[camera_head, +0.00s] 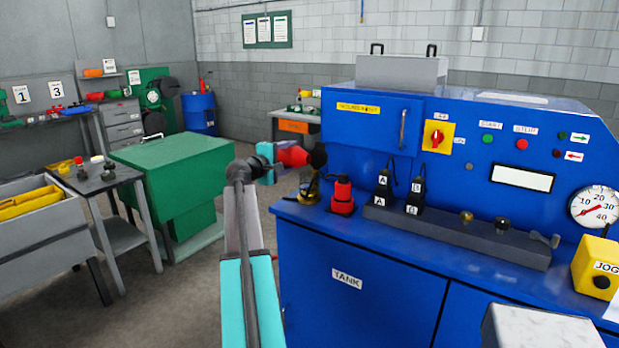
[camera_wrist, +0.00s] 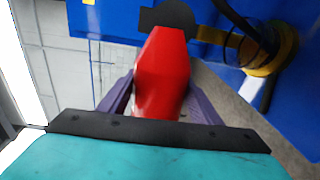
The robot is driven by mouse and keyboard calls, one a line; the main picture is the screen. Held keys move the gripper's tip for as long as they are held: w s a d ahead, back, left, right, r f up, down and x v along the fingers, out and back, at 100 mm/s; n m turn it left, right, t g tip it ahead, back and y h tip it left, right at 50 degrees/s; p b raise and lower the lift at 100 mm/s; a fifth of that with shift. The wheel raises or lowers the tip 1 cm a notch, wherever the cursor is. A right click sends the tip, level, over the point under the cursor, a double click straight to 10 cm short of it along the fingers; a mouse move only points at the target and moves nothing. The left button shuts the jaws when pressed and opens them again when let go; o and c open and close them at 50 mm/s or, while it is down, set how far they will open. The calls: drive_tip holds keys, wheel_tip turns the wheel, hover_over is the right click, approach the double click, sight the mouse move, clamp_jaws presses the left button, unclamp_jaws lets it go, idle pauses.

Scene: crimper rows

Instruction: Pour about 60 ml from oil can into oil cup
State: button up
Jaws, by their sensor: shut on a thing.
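My gripper (camera_wrist: 160,100) is shut on a red can with a black end, which I take to be the oil can (camera_wrist: 162,65). In the head view the can (camera_head: 293,156) lies roughly sideways in the jaws, its dark end toward the blue machine. A brass-coloured round piece, probably the oil cup (camera_head: 308,190), stands on the near left corner of the machine's bench, a little below and right of the can. It also shows at upper right in the wrist view (camera_wrist: 262,70). Its inside is not clear. No flowing oil is visible.
A red fitting (camera_head: 342,196) and black plugs (camera_head: 383,190) stand on the blue bench (camera_head: 420,258) to the right of the brass piece. A control panel rises behind them. A green cabinet (camera_head: 175,172) stands left, with open floor between it and the machine.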

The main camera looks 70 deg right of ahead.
drive_tip(key=shift+s+r+m+b, duration=0.1)
drive_tip(key=shift+r+m+b, duration=0.2)
drive_tip(key=shift+m+b, duration=0.3)
idle(0.4)
idle(0.5)
drive_tip(key=shift+r+b, duration=0.25)
drive_tip(key=shift+b, duration=0.2)
idle(0.8)
drive_tip(key=shift+f+m+b, duration=0.1)
drive_tip(key=shift+m+b, duration=0.25)
drive_tip(key=shift+m, duration=0.05)
idle(0.6)
